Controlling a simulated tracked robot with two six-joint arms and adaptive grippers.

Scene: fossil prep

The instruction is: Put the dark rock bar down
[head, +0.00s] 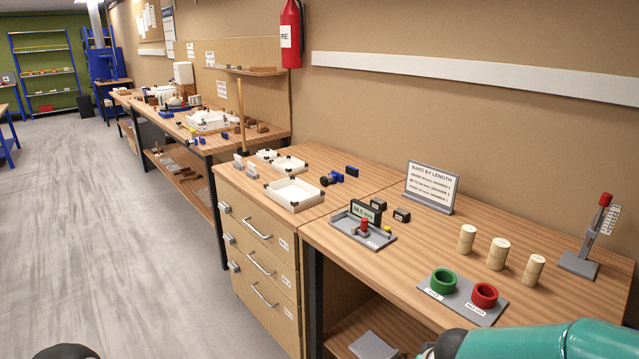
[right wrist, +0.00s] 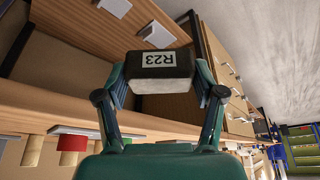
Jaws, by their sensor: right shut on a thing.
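My right gripper (right wrist: 163,84) is shut on a dark rock bar (right wrist: 178,63) with a white label reading R23. The bar lies across between the two fingers, its lighter grey side towards the camera. The bar and the right fingertips are outside the head view; only a teal part of my right arm shows there, at the bottom right. In the right wrist view the bar is in front of the bench and drawers, with no clear contact with either. My left gripper cannot be made out in either view.
The bench (head: 375,273) holds a grey fixture (head: 344,232) with a display, a sign (head: 431,187), a green ring (head: 443,282), a red ring (head: 484,296), several tan cylinders (head: 498,254) and a grey stand (head: 580,265). White trays (head: 294,206) stand further left.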

